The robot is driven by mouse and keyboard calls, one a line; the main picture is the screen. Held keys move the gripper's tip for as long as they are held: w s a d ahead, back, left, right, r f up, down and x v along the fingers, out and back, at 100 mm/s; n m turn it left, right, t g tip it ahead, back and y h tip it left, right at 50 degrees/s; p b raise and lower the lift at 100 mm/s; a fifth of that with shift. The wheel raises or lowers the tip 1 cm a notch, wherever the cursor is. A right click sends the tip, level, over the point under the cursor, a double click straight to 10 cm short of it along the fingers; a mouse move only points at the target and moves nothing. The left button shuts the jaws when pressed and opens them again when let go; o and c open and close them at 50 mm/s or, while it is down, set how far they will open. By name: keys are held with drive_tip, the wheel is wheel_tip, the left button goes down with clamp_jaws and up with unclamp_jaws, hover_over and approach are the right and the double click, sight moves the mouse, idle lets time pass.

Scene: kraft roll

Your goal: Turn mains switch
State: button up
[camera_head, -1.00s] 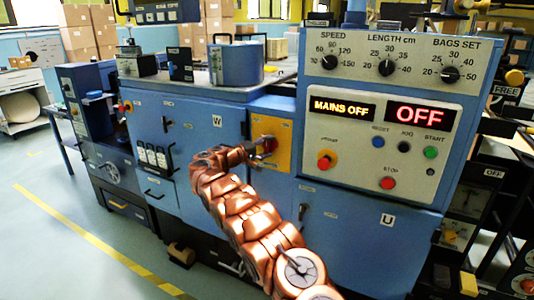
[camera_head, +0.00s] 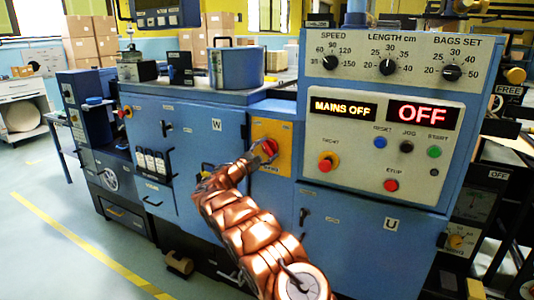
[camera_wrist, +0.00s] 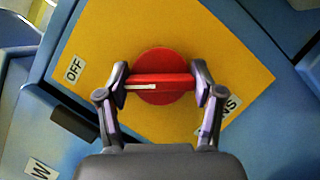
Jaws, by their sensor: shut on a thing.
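The mains switch (camera_wrist: 160,92) is a red round knob with a raised bar and a white pointer line, set on a yellow plate (camera_wrist: 210,45). In the wrist view its bar lies level, with the white line on the left half. In the head view the switch (camera_head: 269,146) is partly hidden by my gripper (camera_head: 262,156). My gripper (camera_wrist: 160,85) is shut on the two ends of the bar, one finger at each side. An OFF label (camera_wrist: 74,69) is at the plate's left; another label (camera_wrist: 230,105) at lower right is partly covered by a finger.
A control panel (camera_head: 392,80) right of the switch has dials, buttons and a display reading MAINS OFF (camera_head: 343,106) beside a red OFF display (camera_head: 422,115). A blue cabinet door marked W (camera_head: 215,125) is left of the switch. Floor at the left is open.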

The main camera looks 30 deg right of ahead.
drive_tip(key=shift+n+t, duration=0.4)
drive_tip(key=shift+n, duration=0.4)
drive_tip(key=o, duration=1.1)
drive_tip(key=shift+o, duration=0.2)
drive_tip(key=shift+a, duration=0.1)
drive_tip(key=v, duration=1.2)
drive_tip(key=shift+f, duration=0.2)
